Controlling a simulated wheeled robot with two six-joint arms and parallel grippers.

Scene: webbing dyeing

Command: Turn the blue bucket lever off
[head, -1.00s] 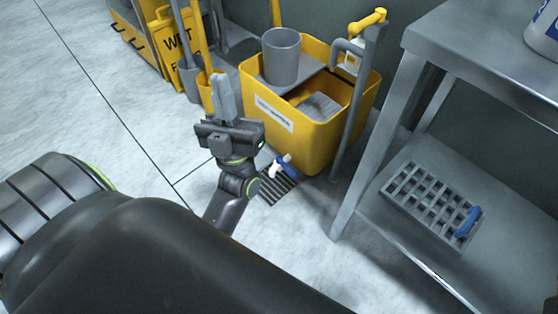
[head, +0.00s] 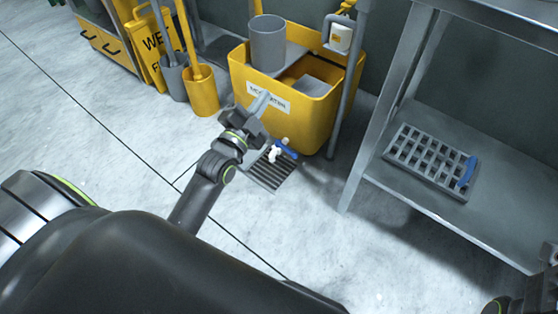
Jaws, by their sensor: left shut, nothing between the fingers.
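A yellow bucket (head: 310,122) with a white label stands on the floor; I see no blue bucket. Low at its front is a small white tap (head: 273,154) with a blue lever (head: 287,149) slanting down to the right. My left gripper (head: 262,101) is shut and empty, its fingertips in front of the bucket's label, above and left of the tap. Whether it touches the bucket is unclear. A dark part of my right arm shows at the bottom right corner; its fingers cannot be made out.
A floor grate (head: 272,174) lies below the tap. A grey cylinder (head: 268,45) stands on the bucket's top. A metal table (head: 462,205) at right holds a grid tray (head: 430,160) with a blue handle. A yellow pail (head: 202,93) stands left. Open floor lies in front.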

